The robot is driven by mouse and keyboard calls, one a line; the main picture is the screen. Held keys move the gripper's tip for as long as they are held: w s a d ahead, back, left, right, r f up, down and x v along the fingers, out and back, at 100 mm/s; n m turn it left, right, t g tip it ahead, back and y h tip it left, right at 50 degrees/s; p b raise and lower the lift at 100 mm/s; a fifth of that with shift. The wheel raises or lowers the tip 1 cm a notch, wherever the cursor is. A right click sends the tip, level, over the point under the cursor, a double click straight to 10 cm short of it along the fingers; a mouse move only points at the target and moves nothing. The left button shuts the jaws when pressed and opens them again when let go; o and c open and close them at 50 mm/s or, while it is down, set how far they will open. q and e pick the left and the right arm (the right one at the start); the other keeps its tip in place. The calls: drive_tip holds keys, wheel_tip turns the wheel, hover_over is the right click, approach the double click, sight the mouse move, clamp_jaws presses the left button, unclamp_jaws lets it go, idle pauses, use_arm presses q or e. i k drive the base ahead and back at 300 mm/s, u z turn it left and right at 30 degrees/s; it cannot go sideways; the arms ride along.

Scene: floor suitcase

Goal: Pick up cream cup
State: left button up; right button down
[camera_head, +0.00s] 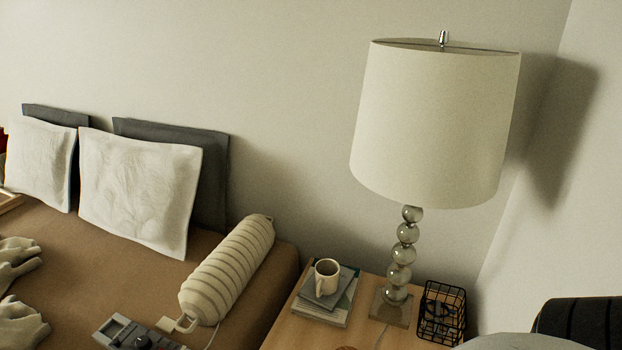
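The cream cup (327,275) stands upright on a small stack of books (326,299) on the wooden nightstand (289,332). Its handle faces the front, and its inside looks dark brown. Nothing touches the cup apart from the stack below it. A grey device with a black round part (140,338) shows at the bottom edge, on the bed left of the nightstand; it may be my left gripper, but its fingers cannot be made out. My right gripper is not in view.
A lamp with clear balls (401,272) and a large cream shade (436,125) stands right of the cup. A black wire basket (441,312) is farther right. A striped bolster (230,268) lies on the brown bed (90,262) at the left.

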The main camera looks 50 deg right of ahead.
sight(327, 270)
drive_tip(key=z, duration=1.55)
